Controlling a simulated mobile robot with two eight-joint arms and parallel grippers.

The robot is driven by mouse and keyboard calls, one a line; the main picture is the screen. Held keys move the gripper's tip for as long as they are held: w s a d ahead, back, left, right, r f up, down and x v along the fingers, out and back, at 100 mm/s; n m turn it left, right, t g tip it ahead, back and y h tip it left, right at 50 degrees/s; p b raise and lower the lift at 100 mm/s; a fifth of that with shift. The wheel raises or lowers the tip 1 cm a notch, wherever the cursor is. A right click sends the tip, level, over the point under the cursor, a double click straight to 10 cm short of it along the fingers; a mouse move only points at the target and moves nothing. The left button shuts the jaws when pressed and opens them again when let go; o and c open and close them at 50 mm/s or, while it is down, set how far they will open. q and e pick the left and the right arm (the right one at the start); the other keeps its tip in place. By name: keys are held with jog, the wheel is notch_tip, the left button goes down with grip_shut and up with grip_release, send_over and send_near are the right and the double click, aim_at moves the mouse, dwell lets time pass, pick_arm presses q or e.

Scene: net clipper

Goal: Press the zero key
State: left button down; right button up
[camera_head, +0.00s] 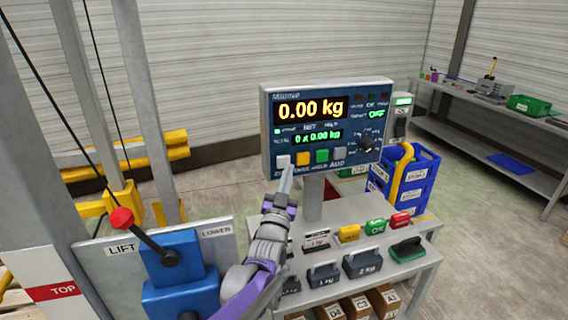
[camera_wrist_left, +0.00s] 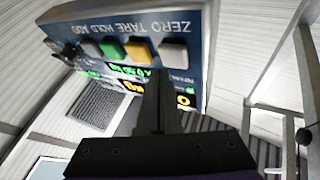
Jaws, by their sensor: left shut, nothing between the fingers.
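The scale's indicator panel (camera_head: 328,127) stands on a post and reads 0.00 kg, with 0 x 0.00 kg below. The zero key (camera_head: 283,161) is the pale grey key at the left end of the bottom key row. In the left wrist view the panel is upside down, and the zero key (camera_wrist_left: 174,53) is at the right of the row. My left gripper (camera_head: 287,170) is shut and empty, its tips just below the zero key in the head view. In the wrist view its fingers (camera_wrist_left: 153,78) point at the panel near that key. I cannot tell whether they touch it.
Yellow (camera_head: 302,159), green (camera_head: 321,156) and grey-blue keys sit right of the zero key. Below is a bench (camera_head: 420,229) with weights and coloured blocks.

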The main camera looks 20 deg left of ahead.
pick_arm(q)
jog(key=shift+s+d, duration=0.7)
jog(key=shift+s, duration=0.3)
jog(key=shift+s+d, duration=0.65)
jog(key=shift+s, duration=0.35)
jog(key=s+f+g, duration=0.8)
jog(key=s+f, duration=0.5)
jog(key=s, duration=0.3)
jog(key=s+a+f+n+g+h, duration=0.1)
jog(key=s+f+g, duration=0.8)
jog(key=s+f, duration=0.4)
jog(key=s, duration=0.4)
jog(key=shift+s+a+f+h, duration=0.2)
jog(key=shift+s+f+h, duration=0.1)
jog(key=shift+f, duration=0.05)
